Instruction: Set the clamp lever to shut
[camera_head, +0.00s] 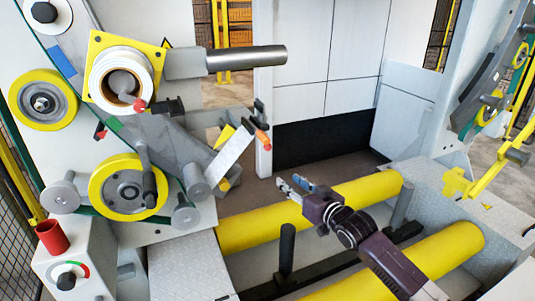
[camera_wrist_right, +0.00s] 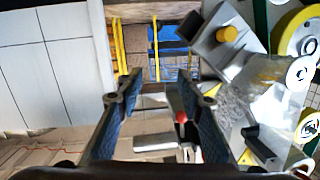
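No lever is labelled, so I cannot tell for certain which is the clamp lever. A dark lever with an orange-red tip (camera_head: 262,141) sticks out at the right end of the machine's arm. A red knob (camera_wrist_right: 181,117) shows between my fingers in the right wrist view, some way beyond them. Another red-knobbed handle (camera_head: 139,105) sits by the white roll (camera_head: 120,78). My right gripper (camera_head: 297,184) is open and empty, apart from the levers, to the lower right of the orange-red tip. Its two fingers (camera_wrist_right: 162,100) stand wide apart in the wrist view. My left gripper is not in view.
Yellow rollers (camera_head: 320,213) lie below my right arm, with dark upright posts (camera_head: 287,248) beside them. A grey bar (camera_head: 245,58) juts out above the lever. Yellow wheels (camera_head: 42,102) sit on the left machine. A control box (camera_head: 75,265) stands lower left.

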